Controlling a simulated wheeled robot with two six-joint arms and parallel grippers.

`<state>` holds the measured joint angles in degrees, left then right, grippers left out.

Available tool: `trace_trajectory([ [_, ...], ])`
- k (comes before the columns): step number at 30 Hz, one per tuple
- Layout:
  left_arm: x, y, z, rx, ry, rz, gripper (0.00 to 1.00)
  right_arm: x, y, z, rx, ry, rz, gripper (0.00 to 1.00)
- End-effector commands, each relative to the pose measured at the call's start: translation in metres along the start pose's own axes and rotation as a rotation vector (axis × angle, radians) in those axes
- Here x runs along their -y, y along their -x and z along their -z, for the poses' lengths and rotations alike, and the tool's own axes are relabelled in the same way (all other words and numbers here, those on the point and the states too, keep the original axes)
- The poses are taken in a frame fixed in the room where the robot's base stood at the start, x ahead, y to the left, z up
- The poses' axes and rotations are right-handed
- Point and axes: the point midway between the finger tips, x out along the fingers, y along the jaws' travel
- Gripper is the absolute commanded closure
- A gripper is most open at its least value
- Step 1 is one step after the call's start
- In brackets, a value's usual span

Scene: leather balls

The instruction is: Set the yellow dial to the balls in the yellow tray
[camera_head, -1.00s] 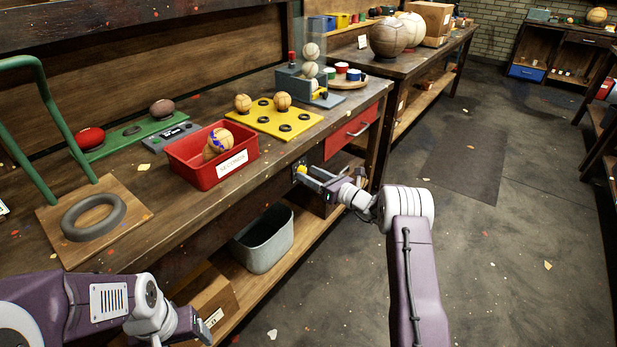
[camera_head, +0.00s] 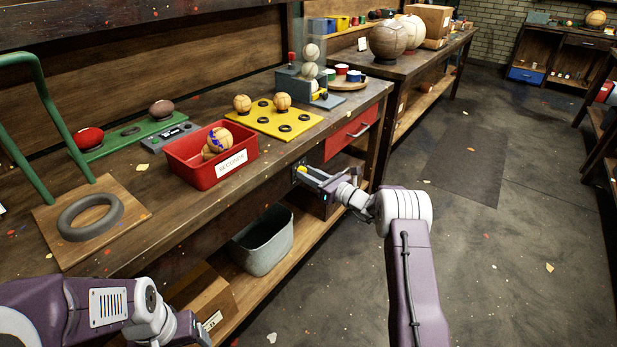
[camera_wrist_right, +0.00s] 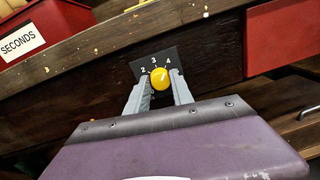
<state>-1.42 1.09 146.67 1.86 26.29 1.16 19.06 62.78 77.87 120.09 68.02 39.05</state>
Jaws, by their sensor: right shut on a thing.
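The yellow dial (camera_wrist_right: 159,79) sits on a dark plate on the bench front, with 2, 3 and 4 showing above it. Its mark seems to point up, around 3 to 4; I cannot tell exactly. My right gripper (camera_wrist_right: 160,86) is shut on the dial, one finger on each side. In the head view the right gripper (camera_head: 307,174) is at the bench edge and largely hides the dial. The yellow tray (camera_head: 262,127) holds two tan balls, one on the left (camera_head: 242,103) and one on the right (camera_head: 282,101); its other holes are empty. My left gripper (camera_head: 190,330) is low at left, its fingers not clear.
A red SECONDS bin (camera_head: 196,172) with balls stands left of the yellow tray. A red drawer (camera_head: 352,134) is right of the dial. A green rack (camera_head: 118,140), a ball tube (camera_head: 311,58) and a grey ring (camera_head: 90,217) are on the bench. A grey bucket (camera_head: 262,245) stands below.

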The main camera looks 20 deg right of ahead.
Motion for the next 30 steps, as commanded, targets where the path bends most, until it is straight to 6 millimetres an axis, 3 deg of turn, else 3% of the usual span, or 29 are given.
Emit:
trace_trajectory([
  [17,0.002,-0.08,-0.008,0.0,0.0,0.0,0.25,0.001,0.0,0.009,0.035,0.515,-0.005,1.0],
  [30,0.003,-0.153,-0.016,0.0,0.0,0.0,0.25,0.001,0.0,0.011,0.061,0.933,-0.01,1.0],
])
